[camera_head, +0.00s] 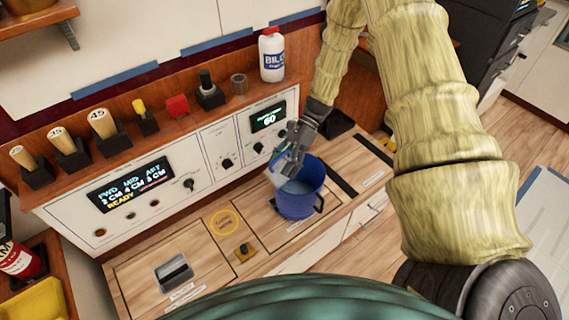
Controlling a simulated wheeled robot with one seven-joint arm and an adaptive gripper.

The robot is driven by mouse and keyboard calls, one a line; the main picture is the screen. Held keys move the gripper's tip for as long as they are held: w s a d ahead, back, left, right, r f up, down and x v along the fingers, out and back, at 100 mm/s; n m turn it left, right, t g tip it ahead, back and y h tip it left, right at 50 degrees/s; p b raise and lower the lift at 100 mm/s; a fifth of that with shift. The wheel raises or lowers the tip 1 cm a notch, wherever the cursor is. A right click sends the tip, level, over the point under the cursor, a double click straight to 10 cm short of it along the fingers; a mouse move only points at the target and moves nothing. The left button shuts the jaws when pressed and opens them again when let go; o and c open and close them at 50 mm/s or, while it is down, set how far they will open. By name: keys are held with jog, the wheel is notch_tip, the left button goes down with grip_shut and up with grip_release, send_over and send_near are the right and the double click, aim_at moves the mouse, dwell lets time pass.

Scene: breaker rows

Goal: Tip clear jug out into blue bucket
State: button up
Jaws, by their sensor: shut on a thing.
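The blue bucket (297,202) stands upright on the wooden counter, right of the middle of the view, with a dark handle on its right side. My gripper (288,160) is shut on the clear jug (277,172), at the bucket's upper left rim. The jug is small and see-through, and it looks tilted over the bucket's mouth. Pale content shows inside the bucket, but I cannot tell whether anything is flowing from the jug. The gripper's fingers hide part of the jug.
A control panel (222,143) rises behind the counter. Its shelf holds a white bottle (271,56), a red block (177,106) and several wooden-handled tools in black stands.

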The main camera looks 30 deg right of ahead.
jog(key=shift+s+a+r+t+h, duration=0.15)
jog(key=shift+r+t+h, duration=0.1)
jog(key=shift+h, duration=0.55)
jog(key=shift+w+a+r+t+h, duration=0.1)
jog(key=shift+a+r+t+h, duration=0.1)
jog(key=shift+h, duration=0.6)
jog(key=shift+s+a+r+t+h, duration=0.15)
jog(key=shift+r+h, duration=0.1)
jog(key=shift+h, duration=0.55)
jog(key=shift+w+r+m+h+p, duration=0.1)
jog(key=shift+r+m+h+p, duration=0.15)
jog(key=shift+m+h+p, duration=0.1)
jog(key=shift+d+t+h+p, duration=0.1)
jog(key=shift+t+h+p, duration=0.2)
jog(key=shift+h+p, duration=0.5)
jog(key=shift+f+t+h+p, duration=0.1)
jog(key=shift+t+h+p, duration=0.2)
jog(key=shift+h+p, duration=0.6)
jog(key=shift+w+d+f+t+h+p, duration=0.1)
jog(key=shift+d+f+t+h+p, duration=0.2)
jog(key=shift+h, duration=0.75)
jog(key=shift+w+d+f+t+h+p, duration=0.15)
jog(key=shift+d+f+h, duration=0.15)
jog(key=shift+h, duration=0.7)
jog(key=shift+s+r+m+p, duration=0.1)
jog(key=shift+r+m+p, duration=0.15)
jog(key=shift+p, duration=0.75)
jog(key=shift+d+f+h+p, duration=0.1)
jog(key=shift+h+p, duration=0.2)
jog(key=shift+p, duration=0.1)
